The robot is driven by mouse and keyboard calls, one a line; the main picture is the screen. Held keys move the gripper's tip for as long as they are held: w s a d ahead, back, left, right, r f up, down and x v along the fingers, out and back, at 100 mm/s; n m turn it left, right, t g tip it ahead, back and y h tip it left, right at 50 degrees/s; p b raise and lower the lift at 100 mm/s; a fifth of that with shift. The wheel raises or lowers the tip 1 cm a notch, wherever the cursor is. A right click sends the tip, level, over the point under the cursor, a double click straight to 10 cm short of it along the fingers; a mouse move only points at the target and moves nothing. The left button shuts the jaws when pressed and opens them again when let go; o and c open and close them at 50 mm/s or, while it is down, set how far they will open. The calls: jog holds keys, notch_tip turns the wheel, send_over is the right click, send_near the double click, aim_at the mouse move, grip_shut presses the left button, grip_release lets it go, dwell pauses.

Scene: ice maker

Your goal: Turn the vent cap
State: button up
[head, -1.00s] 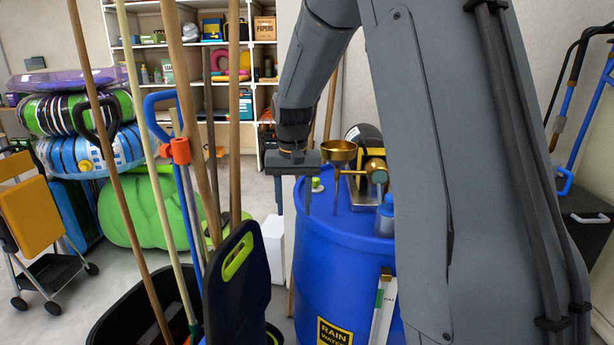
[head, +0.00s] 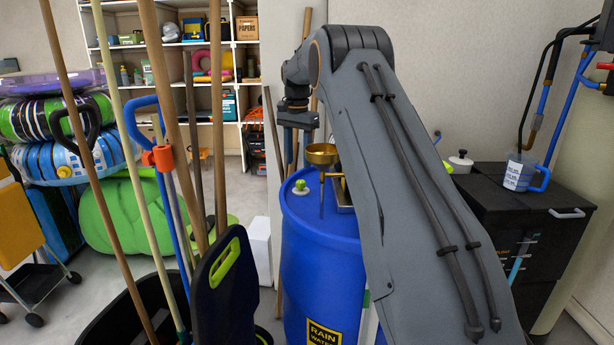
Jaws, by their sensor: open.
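A small green cap (head: 301,186), which looks like the vent cap, sits on the top of the blue rain water barrel (head: 318,262), near its left rim. My gripper (head: 298,148) is above the cap, apart from it, pointing down, open and empty. Its fingers are small and partly blend with the poles behind. A brass funnel (head: 322,154) stands on the barrel just right of the cap. My arm hides the right part of the barrel and its top.
Long wooden poles (head: 173,110) and a dark blue board (head: 226,290) with a green handle stand in a black bin at front left. A black cabinet (head: 545,205) with a mug (head: 513,174) is at right. Shelves (head: 242,85) stand behind.

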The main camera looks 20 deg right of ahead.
aim_at(300, 182)
jog(key=shift+w+d+r, duration=0.1)
jog(key=shift+w+d, duration=0.1)
jog(key=shift+d, duration=0.05)
jog(key=shift+d+m, duration=0.1)
jog(key=shift+m, duration=0.2)
notch_tip(300, 182, down, 8)
jog(key=shift+r+p, duration=0.15)
jog(key=shift+p, duration=0.85)
jog(key=shift+c, duration=0.6)
jog(key=c, duration=1)
jog(key=shift+o, duration=0.2)
